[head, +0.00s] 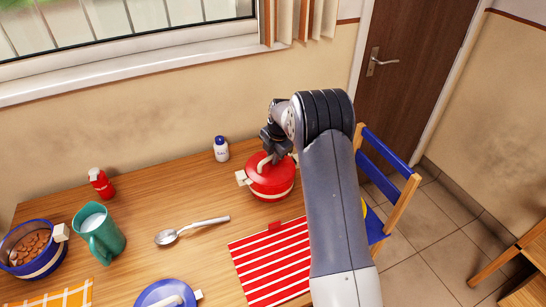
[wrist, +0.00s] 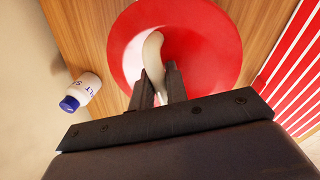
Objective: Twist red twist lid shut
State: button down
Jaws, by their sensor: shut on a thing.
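The red twist lid (head: 271,177) sits on a red pot with a cream band (head: 272,194) near the back right of the wooden table. A cream side handle (head: 242,178) sticks out at the pot's left. My gripper (head: 267,157) comes down from above and is shut on the lid's curved cream handle. In the wrist view the red lid (wrist: 215,40) fills the upper middle, and the cream handle (wrist: 153,50) runs between the two dark fingers of my gripper (wrist: 160,85). The lid's lower part is hidden by my gripper there.
A white bottle with a blue cap (head: 221,149) stands left of the pot. A red striped cloth (head: 272,262) lies in front. A blue chair (head: 383,185) is at the right.

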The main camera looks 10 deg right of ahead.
aim_at(275, 167)
jog(key=shift+m, duration=0.5)
jog(key=shift+m+h+b, duration=0.3)
jog(key=shift+m+b, duration=0.2)
jog(key=shift+m, duration=0.3)
jog(key=shift+m, duration=0.8)
jog(key=c, duration=1.3)
grip_release()
jog(key=r, duration=0.3)
jog(key=s+r+b, duration=0.1)
jog(key=r, duration=0.3)
jog(key=s+r+b, duration=0.1)
jog(key=r, duration=0.2)
jog(key=shift+d+r, duration=0.2)
jog(key=shift+r, duration=0.1)
